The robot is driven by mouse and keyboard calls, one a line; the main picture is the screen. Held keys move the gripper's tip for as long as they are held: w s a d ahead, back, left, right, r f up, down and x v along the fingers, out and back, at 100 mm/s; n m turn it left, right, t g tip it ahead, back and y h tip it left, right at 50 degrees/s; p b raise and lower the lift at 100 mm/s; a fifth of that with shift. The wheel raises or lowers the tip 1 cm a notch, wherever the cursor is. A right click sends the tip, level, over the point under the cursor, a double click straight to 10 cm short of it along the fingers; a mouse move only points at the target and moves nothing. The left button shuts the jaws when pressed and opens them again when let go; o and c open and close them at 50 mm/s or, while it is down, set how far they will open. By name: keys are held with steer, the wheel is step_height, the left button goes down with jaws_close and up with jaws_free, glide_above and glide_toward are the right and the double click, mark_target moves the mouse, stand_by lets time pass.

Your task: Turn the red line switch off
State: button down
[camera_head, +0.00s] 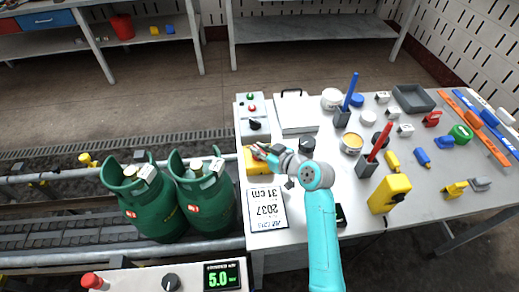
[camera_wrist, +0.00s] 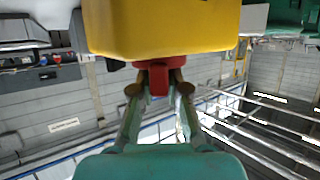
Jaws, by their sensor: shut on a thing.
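A yellow switch box (camera_head: 252,167) sits at the left edge of the table, partly hidden by my gripper. In the wrist view the yellow box (camera_wrist: 165,25) fills the top middle. The red switch (camera_wrist: 158,78) sticks out of it towards my wrist. My gripper (camera_wrist: 155,90) has its two fingers shut on the red switch, one on each side. In the head view my gripper (camera_head: 262,152) reaches the yellow box from the right. The red switch is hidden there, and its on or off position cannot be told.
A grey control box (camera_head: 243,128) with buttons and a black knob stands behind the yellow box. A label sheet (camera_head: 266,210) lies in front. Green gas cylinders (camera_head: 205,205) stand on the conveyor at left. A console (camera_head: 140,284) with a 5.0 display is nearest.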

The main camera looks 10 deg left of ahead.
steer(key=m+t+h, duration=0.3)
steer(key=m+h, duration=0.1)
steer(key=shift+a+m+t, duration=0.1)
steer(key=shift+m+t, duration=0.2)
steer(key=shift+m, duration=0.1)
steer(key=m+t+h, duration=0.1)
steer(key=m+h, duration=0.2)
steer(key=h, duration=0.1)
steer(key=shift+m+h, duration=0.3)
steer(key=shift+m, duration=0.1)
steer(key=m+h, duration=0.3)
steer(key=h, duration=0.1)
steer(key=shift+m+g+h, duration=0.6)
steer(key=shift+m+h, duration=1.7)
steer(key=shift+f, duration=0.15)
steer(key=c, duration=1.2)
jaws_free()
steer(key=shift+o, duration=0.2)
